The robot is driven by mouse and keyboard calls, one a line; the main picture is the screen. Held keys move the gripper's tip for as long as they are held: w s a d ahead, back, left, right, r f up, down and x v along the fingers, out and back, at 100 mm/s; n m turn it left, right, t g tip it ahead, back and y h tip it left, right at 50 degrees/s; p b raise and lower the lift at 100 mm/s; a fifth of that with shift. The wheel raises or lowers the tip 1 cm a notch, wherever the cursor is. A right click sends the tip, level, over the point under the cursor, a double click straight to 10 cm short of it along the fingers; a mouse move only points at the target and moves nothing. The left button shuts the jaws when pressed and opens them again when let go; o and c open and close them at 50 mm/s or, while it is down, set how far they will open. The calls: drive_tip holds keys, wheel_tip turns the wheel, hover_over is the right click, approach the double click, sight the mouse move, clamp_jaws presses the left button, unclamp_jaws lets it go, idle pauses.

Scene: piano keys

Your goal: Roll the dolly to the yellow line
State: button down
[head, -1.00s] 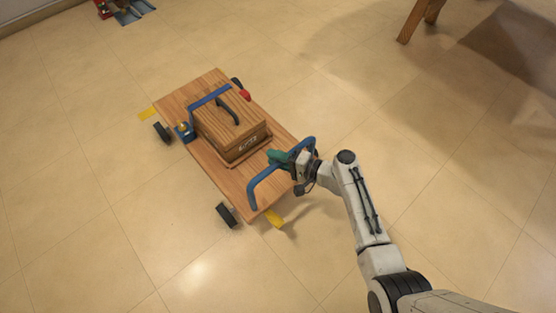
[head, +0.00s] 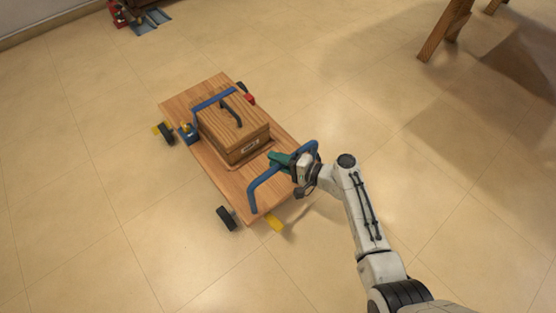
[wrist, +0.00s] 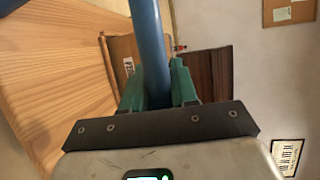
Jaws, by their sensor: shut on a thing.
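The dolly (head: 252,190) is a flat wooden platform with dark wheels and a blue bar handle at each end. My gripper (head: 281,160), with teal fingers, is shut on the near blue handle (head: 263,182). In the wrist view the fingers (wrist: 158,88) sit on both sides of the blue bar (wrist: 148,40). A yellow strip (head: 157,128) shows on the floor beside the left wheel, and another yellow piece (head: 275,224) shows by the near right corner. The dolly hides the floor between them, so I cannot tell whether they are one line.
A wooden box (head: 232,130) with a dark handle and a label rides on the dolly. A red-and-blue object (head: 135,14) is at the top left. Wooden legs (head: 444,30) stand top right. Floor around is clear.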

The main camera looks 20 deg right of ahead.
drive_tip(key=shift+w, duration=0.15)
drive_tip(key=c, duration=1)
unclamp_jaws()
drive_tip(key=shift+o, duration=0.2)
drive_tip(key=p+v, duration=0.3)
drive_tip(key=v, duration=0.7)
drive_tip(key=shift+s+d+p, duration=0.25)
drive_tip(key=shift+s+p, duration=0.05)
